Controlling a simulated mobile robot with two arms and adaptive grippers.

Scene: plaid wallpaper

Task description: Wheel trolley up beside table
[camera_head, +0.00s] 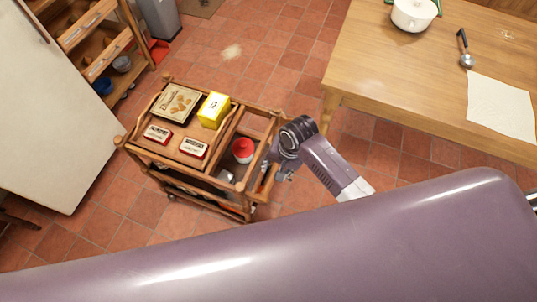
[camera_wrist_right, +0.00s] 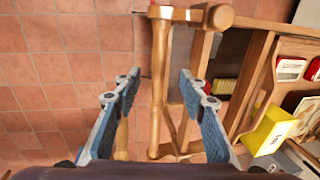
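The wooden trolley (camera_head: 176,140) stands on the tiled floor in the middle left of the head view. It carries flat tins, a yellow box (camera_head: 213,110) and a red-topped container (camera_head: 243,150). The wooden table (camera_head: 400,85) is at the upper right, with a floor gap between it and the trolley. My right gripper (camera_head: 275,165) is at the trolley's right end. In the right wrist view its fingers (camera_wrist_right: 160,85) are open, with a wooden end bar (camera_wrist_right: 160,55) between them in the picture. Contact cannot be told. My left gripper is not in view.
A white pot (camera_head: 414,14), a ladle (camera_head: 465,49) and a pale cloth (camera_head: 501,106) lie on the table. A pale cabinet or fridge (camera_head: 60,110) and a wooden shelf unit (camera_head: 100,45) stand at the left. Floor beyond the trolley is mostly clear.

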